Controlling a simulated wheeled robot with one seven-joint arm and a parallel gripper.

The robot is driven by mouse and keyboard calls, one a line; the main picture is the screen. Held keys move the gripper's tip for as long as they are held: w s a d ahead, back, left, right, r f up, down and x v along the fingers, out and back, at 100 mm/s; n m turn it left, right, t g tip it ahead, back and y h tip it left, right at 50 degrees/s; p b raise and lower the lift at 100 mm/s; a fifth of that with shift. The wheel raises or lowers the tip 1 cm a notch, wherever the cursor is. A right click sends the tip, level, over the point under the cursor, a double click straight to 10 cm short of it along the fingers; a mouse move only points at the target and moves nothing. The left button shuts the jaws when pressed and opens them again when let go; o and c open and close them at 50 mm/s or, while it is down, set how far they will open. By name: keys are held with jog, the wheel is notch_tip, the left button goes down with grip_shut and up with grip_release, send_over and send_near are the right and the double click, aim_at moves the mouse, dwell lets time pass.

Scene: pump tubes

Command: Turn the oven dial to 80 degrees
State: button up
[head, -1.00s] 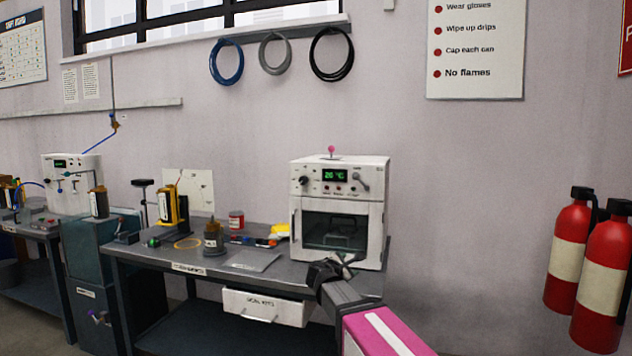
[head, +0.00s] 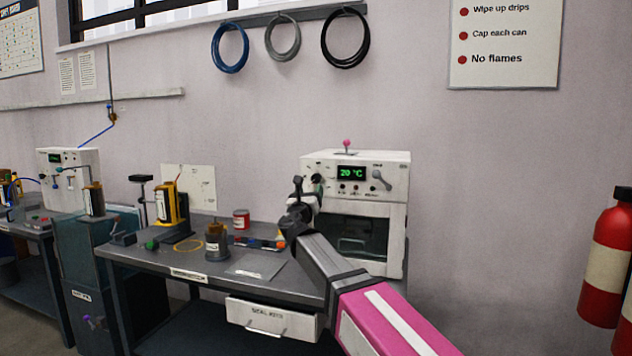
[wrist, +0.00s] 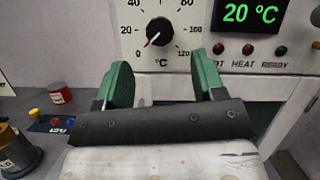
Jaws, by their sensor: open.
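The white oven (head: 392,215) stands at the right end of the bench, its green display (head: 351,173) reading 20 °C. In the head view my gripper (head: 300,190) is at the oven's left front, close to the dial.
The bench (head: 215,262) holds a red can (head: 241,219), a brown-topped bottle (head: 216,242) and a yellow-black device (head: 170,213) left of the oven. A pink-knobbed lever (head: 346,146) stands on the oven's top. Fire extinguishers (head: 610,265) are at the far right.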

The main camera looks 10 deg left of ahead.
aim_at(315, 180)
jog(key=x, duration=0.7)
jog(key=shift+w+r, duration=0.15)
jog(key=shift+w, duration=0.1)
jog(key=c, duration=0.9)
